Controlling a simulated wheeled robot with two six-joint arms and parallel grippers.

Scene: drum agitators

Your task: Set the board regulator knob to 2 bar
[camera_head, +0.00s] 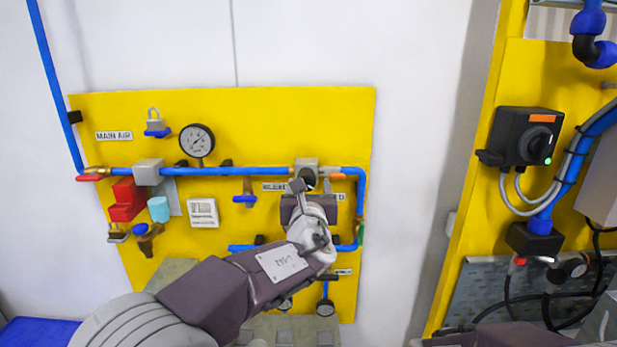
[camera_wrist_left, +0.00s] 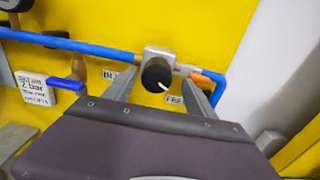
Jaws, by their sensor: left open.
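The yellow board (camera_head: 255,115) carries a grey regulator block (camera_head: 306,166) on a blue pipe. Its round black knob (camera_wrist_left: 156,77) with a white pointer line shows in the left wrist view; the pointer aims down to the right. In the head view the knob is mostly hidden by my left gripper (camera_head: 308,188). My left gripper (camera_wrist_left: 159,88) is open, with one finger on each side of the knob in the wrist picture; I cannot tell if they touch it. A white card (camera_wrist_left: 37,88) reads "2 bar"; it also shows in the head view (camera_head: 203,212).
A pressure gauge (camera_head: 197,140), a padlock (camera_head: 154,122), a red block (camera_head: 126,200) and a blue-handled valve (camera_head: 245,198) sit left of the regulator. At the right, another yellow panel (camera_head: 478,220) carries a black switch box (camera_head: 524,136) and cables.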

